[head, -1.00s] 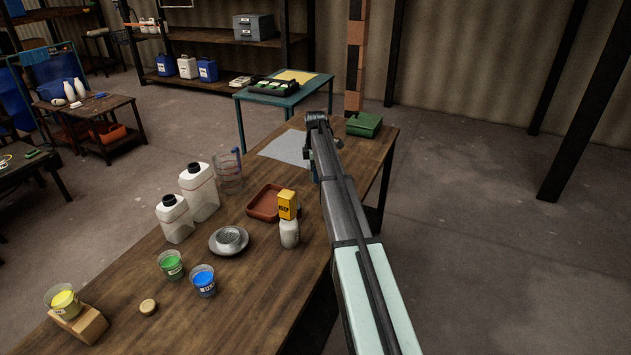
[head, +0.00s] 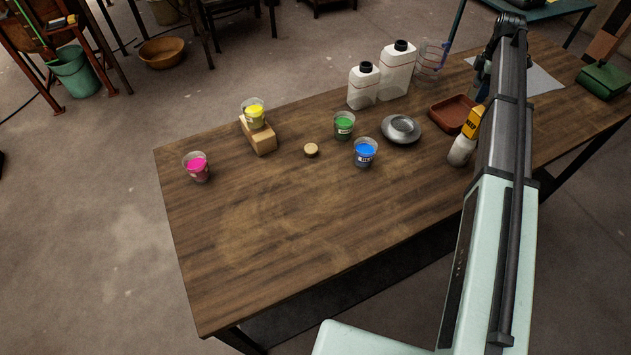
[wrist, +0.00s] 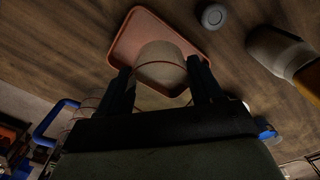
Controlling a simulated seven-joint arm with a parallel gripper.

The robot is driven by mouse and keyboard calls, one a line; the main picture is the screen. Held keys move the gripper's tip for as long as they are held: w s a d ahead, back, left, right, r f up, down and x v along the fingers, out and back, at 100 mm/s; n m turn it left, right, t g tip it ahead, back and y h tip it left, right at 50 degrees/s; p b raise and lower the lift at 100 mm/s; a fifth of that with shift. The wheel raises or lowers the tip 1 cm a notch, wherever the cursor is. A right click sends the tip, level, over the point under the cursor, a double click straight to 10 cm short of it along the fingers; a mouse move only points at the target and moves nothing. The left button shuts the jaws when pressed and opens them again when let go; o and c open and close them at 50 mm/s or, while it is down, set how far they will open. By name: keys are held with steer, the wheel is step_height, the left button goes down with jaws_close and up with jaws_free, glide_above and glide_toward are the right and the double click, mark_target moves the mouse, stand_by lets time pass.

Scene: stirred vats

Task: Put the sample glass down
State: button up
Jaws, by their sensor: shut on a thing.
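My gripper (wrist: 160,85) is shut on a clear sample glass (wrist: 160,66) in the wrist view, one finger on each side of it. The glass shows in front of the reddish-brown tray (wrist: 122,45); I cannot tell its height above the tray or its contents. In the head view my arm hides the held glass, and the tray (head: 447,116) lies just left of the arm. Other glasses stand on the table: pink (head: 198,168) at the left end, yellow (head: 254,115) on a wooden block (head: 262,139), green (head: 344,126) and blue (head: 364,153).
Two white bottles (head: 396,72) and a clear jug (head: 431,60) stand along the far edge. A metal dish (head: 387,135), a round cork-coloured lid (head: 311,150) and a white bottle with a yellow tag (head: 460,151) are nearby. The table's front left (head: 260,230) is clear.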

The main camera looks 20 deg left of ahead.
steer(key=s+a+n, duration=0.2)
steer(key=s+a, duration=0.2)
steer(key=a, duration=0.4)
steer(key=s+a+n, duration=0.2)
steer(key=s+a, duration=0.2)
steer(key=a, duration=0.5)
steer(key=n, duration=1.3)
glide_above(291, 185)
steer(key=shift+f, duration=5)
steer(key=shift+f, duration=0.1)
steer(key=o, duration=1.3)
